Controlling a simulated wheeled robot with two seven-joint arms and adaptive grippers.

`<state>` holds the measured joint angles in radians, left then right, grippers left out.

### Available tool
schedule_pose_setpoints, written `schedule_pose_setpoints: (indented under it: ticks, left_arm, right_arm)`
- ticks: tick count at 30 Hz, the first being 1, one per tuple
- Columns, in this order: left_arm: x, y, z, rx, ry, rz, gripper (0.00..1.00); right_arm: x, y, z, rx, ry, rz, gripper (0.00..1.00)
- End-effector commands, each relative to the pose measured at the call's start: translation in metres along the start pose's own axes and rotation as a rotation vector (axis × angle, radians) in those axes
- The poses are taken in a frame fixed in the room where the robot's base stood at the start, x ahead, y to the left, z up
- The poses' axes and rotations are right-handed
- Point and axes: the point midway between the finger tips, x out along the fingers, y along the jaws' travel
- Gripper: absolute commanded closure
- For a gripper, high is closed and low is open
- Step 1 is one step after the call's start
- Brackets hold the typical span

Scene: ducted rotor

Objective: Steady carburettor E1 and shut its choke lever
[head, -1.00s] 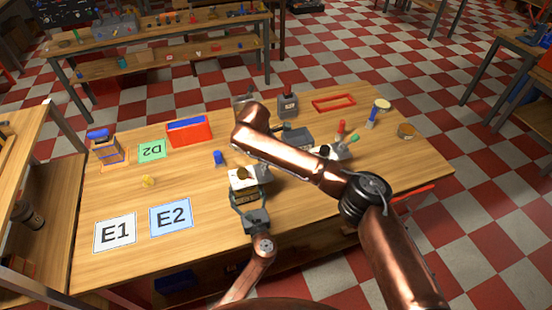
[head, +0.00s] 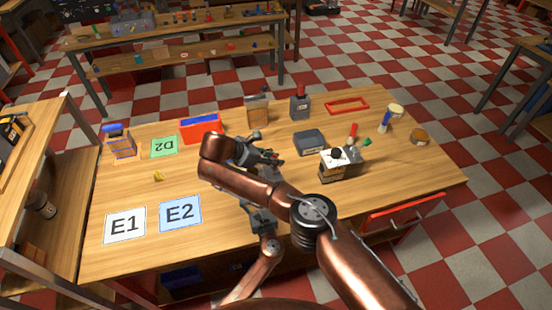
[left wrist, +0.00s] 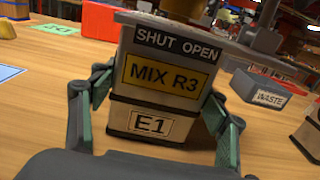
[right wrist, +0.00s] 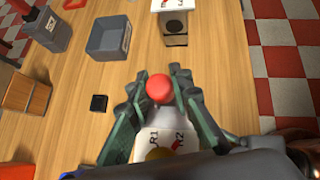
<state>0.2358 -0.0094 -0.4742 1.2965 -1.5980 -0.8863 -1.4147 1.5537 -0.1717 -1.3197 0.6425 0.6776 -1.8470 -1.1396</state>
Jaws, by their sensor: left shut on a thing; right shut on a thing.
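Carburettor E1 (left wrist: 150,123) stands upright on the table in the left wrist view, with "SHUT OPEN" and "MIX R3" on its front. My left gripper (left wrist: 155,100) is shut on its body, one finger on each side. In the head view my right arm hides most of E1. The choke lever's red knob (right wrist: 160,88) shows in the right wrist view, beyond E1's pale top with its brass dial. My right gripper (right wrist: 157,80) is shut on the lever at this knob; it also shows in the head view (head: 268,156). I cannot tell the lever's exact position against the marks.
A second carburettor (head: 334,172) with a black knob stands to the right. A grey waste bin (head: 309,142) is behind it, a red bin (head: 200,131) back left. E1 (head: 124,225) and E2 (head: 181,213) cards lie on clear table at left.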

Motion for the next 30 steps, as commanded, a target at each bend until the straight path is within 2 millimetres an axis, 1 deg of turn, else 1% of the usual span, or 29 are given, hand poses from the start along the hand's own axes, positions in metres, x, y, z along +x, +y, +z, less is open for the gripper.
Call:
schedule_pose_setpoints:
  ticks: [1, 11, 12, 20, 27, 30]
  left_arm:
    - [-0.0005, -0.0005, 0.0002, -0.001, -0.001, -0.001, 0.65]
    - [-0.0005, -0.0006, 0.0003, 0.000, -0.001, -0.001, 0.65]
    - [-0.0005, -0.0006, 0.0003, 0.000, -0.001, -0.001, 0.65]
    - [-0.0003, -0.0005, 0.0002, 0.000, 0.000, -0.001, 0.65]
    - [-0.0001, -0.0003, 0.0002, 0.000, 0.000, -0.001, 0.65]
    - [-0.0001, -0.0003, 0.0002, 0.000, 0.000, -0.001, 0.65]
  right_arm:
    - [0.0010, -0.0002, -0.0024, -0.003, 0.001, -0.001, 1.00]
    - [0.0010, -0.0004, -0.0026, -0.004, 0.000, -0.002, 1.00]
    - [0.0010, -0.0004, -0.0026, -0.004, 0.000, -0.002, 0.80]
    - [0.0003, -0.0002, -0.0015, -0.003, -0.002, -0.001, 0.62]
    - [-0.0001, -0.0002, -0.0009, -0.002, -0.002, -0.001, 0.62]
    - [-0.0035, 0.0001, -0.0008, -0.002, -0.003, -0.001, 0.62]
